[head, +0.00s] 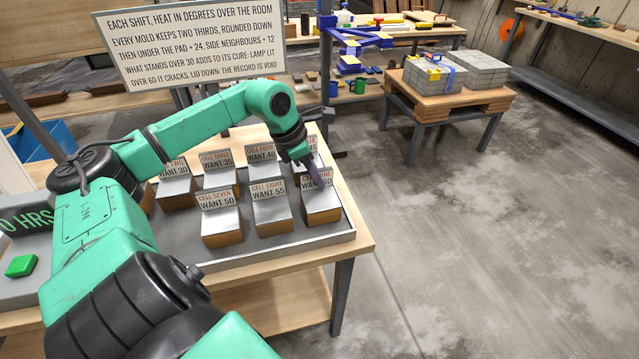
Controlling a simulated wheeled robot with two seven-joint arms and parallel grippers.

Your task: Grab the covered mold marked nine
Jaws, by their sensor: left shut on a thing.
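The covered mold marked nine (320,207) is a grey-lidded block with an orange-brown body, at the front right corner of the grey tray (338,237). Its label card (322,178) is partly hidden behind my gripper; the end of "nine" shows. My left gripper (315,183) comes down from above and is shut on this mold at its card and lid. The mold appears to sit on the tray; I cannot tell whether it is lifted. My right gripper is out of view.
Mold eight (270,214) and mold seven (221,224) stand to the left, with several others behind. A rule sign (190,45) stands at the back. A green button (21,265) is at the left. Open floor lies right of the table.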

